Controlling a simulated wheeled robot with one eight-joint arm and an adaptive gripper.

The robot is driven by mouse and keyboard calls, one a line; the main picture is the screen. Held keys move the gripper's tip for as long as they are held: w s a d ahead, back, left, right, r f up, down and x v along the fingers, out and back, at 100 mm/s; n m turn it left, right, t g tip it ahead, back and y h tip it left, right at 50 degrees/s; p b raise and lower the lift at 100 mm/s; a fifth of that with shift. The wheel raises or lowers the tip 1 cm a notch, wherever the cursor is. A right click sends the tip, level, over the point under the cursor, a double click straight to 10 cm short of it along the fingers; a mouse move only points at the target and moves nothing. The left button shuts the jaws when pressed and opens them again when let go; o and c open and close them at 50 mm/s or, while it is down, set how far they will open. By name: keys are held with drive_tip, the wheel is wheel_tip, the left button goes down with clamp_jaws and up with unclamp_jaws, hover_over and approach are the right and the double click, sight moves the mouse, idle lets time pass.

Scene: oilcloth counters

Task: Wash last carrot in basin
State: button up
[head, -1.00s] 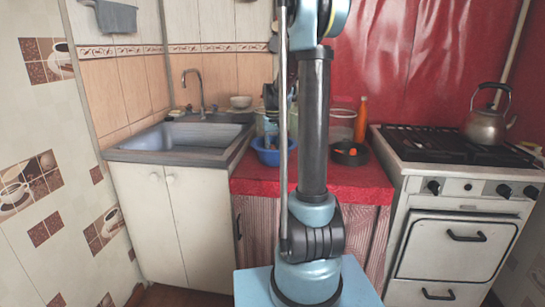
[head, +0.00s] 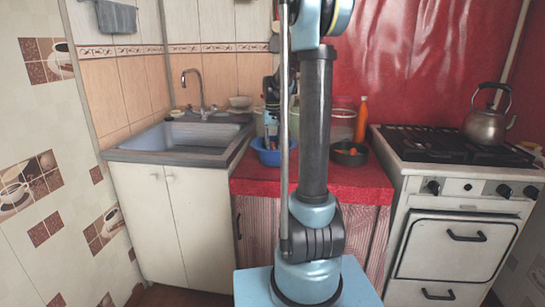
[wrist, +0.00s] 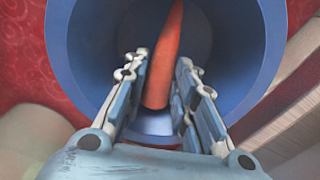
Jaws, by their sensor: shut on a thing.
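The blue basin (head: 270,157) stands on the red-covered counter, left of my arm in the head view. In the wrist view, the basin (wrist: 245,70) fills most of the picture around my gripper. My gripper (wrist: 158,66) points into it and is shut on an orange carrot (wrist: 166,55), which passes lengthwise between the fingers. I cannot tell whether the carrot touches the basin floor. In the head view my arm partly hides the basin and the gripper, and the carrot does not show clearly.
A dark bowl (head: 346,158) with orange pieces stands right of my arm, near an orange bottle (head: 361,121) and a clear container (head: 342,125). The sink (head: 185,138) is at left. The stove (head: 450,146) with a kettle (head: 486,124) is at right.

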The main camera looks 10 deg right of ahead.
sight(273, 145)
drive_tip(key=shift+r, duration=4.2)
drive_tip(key=shift+c, duration=0.2)
drive_tip(key=shift+r, duration=2)
